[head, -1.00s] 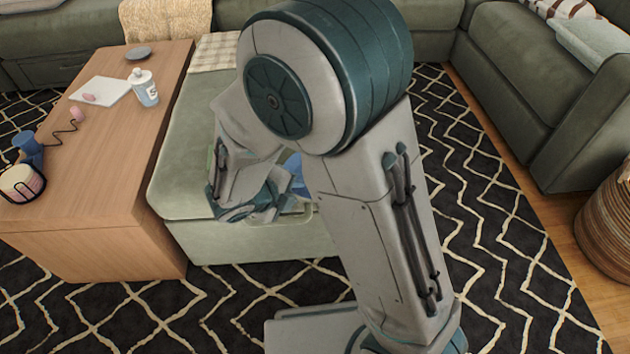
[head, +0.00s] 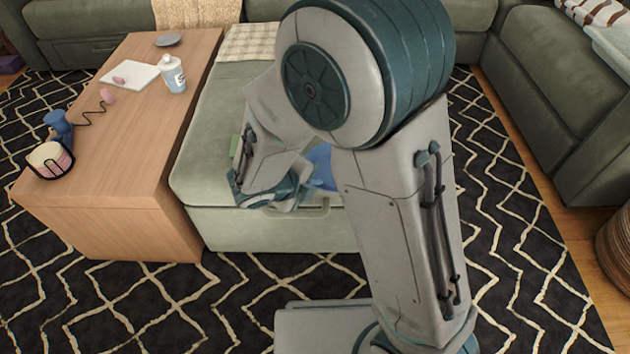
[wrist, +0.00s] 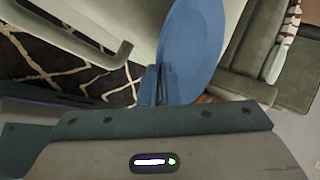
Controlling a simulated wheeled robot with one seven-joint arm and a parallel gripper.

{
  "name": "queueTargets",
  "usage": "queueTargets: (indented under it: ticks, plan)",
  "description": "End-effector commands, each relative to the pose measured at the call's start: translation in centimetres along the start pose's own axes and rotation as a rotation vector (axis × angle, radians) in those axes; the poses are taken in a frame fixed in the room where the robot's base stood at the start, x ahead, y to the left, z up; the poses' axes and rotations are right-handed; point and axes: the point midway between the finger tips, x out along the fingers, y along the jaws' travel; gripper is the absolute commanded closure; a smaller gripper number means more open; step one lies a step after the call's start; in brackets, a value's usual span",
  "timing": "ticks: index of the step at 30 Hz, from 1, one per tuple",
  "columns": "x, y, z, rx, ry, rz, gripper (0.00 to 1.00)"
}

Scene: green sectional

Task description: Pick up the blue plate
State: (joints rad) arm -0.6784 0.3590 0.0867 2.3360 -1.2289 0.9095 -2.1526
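The blue plate (head: 323,166) shows partly in the head view, behind my arm and above the front part of the green ottoman; my arm hides much of it. In the wrist view the plate (wrist: 197,45) is large, tilted, and cut off by the top edge. My gripper (wrist: 160,78) has its two narrow fingers close together at the plate's near left rim, with the rim seeming to lie between them. In the head view my gripper (head: 293,197) is low over the ottoman's front edge, its fingertips hard to make out.
The green ottoman (head: 225,185) has a handle on its front. The wooden table (head: 120,180) beside it holds a bottle (head: 173,75), a white board (head: 130,75), a grey dish (head: 169,40) and a cup (head: 50,160). Sofas (head: 555,90) stand behind and right. Patterned rug (head: 510,260) is open at right.

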Motion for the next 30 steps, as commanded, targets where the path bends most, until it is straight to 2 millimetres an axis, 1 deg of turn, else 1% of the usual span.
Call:
queueTargets:
  ticks: [1, 7, 8, 9, 18, 19, 20, 30]
  plan:
    - [-0.6, -0.7, 0.0, 0.002, -0.001, 0.000, 1.00]
    - [-2.5, -2.7, 0.0, 0.002, 0.001, -0.001, 1.00]
    - [-2.8, -2.9, -0.3, 0.002, 0.001, -0.001, 1.00]
    - [-3.2, -3.1, -1.3, 0.001, 0.001, -0.001, 1.00]
    - [-6.1, -5.1, -7.4, 0.002, -0.001, -0.001, 1.00]
    - [-5.6, -4.5, -7.2, 0.005, -0.003, -0.002, 1.00]
    - [-5.6, -4.5, -7.2, 0.006, -0.004, -0.003, 1.00]
    - [-6.3, -5.0, -8.9, 0.008, -0.003, -0.003, 1.00]
